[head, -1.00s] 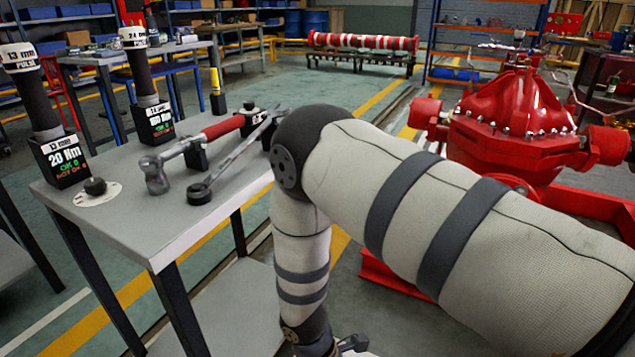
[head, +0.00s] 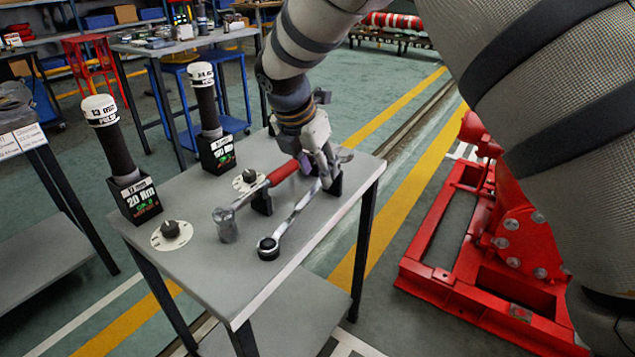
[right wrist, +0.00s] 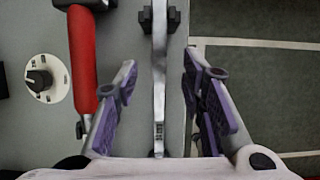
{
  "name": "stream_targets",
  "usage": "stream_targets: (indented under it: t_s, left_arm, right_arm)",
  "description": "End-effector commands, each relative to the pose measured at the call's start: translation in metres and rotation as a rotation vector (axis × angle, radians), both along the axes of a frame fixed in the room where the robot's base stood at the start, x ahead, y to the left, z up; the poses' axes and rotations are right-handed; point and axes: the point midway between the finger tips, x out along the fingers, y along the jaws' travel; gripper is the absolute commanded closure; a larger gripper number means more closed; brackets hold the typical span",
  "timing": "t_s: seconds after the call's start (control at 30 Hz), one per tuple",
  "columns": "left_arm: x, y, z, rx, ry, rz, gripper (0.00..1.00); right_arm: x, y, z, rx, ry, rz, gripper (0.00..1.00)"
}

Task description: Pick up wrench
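A silver wrench (head: 294,219) with a dark round head lies across black holders on the grey table (head: 195,275). A torque wrench with a red handle (head: 284,172) lies beside it to the left. My right gripper (head: 325,177) is low over the far end of the silver wrench. In the right wrist view, the open purple-padded fingers of my gripper (right wrist: 160,85) stand on either side of the silver wrench shaft (right wrist: 159,60), with gaps on both sides. The red handle (right wrist: 82,60) lies outside the left finger. My left gripper is out of view.
Two black posts with white caps, a left one (head: 112,140) and a right one (head: 206,100), stand in labelled boxes on the table. A black knob on a white disc (head: 171,231) is near the table's left edge. A red machine frame (head: 480,265) stands on the floor at right.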

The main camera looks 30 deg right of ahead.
Motion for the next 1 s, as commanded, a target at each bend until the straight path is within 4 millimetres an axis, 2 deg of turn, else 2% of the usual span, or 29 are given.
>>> stream_targets:
  t_s: [0.1,0.2,0.47,0.5,0.67,1.0]
  left_arm:
    - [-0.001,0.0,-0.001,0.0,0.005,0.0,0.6]
    - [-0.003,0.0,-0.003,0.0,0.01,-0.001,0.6]
    - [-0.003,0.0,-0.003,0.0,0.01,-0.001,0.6]
    - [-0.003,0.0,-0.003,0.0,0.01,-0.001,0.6]
    - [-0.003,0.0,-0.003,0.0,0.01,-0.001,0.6]
    - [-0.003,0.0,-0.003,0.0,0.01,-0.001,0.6]
  right_arm:
    - [0.002,-0.004,-0.025,0.0,0.005,-0.001,0.63]
    - [0.005,-0.01,-0.04,0.0,0.003,-0.001,0.63]
    - [0.006,-0.012,-0.045,0.001,-0.002,0.0,0.63]
    - [0.006,-0.012,-0.045,0.001,-0.002,0.0,0.65]
    - [0.006,-0.012,-0.045,0.001,-0.002,0.0,1.0]
    - [0.006,-0.012,-0.044,0.001,-0.003,0.0,1.0]
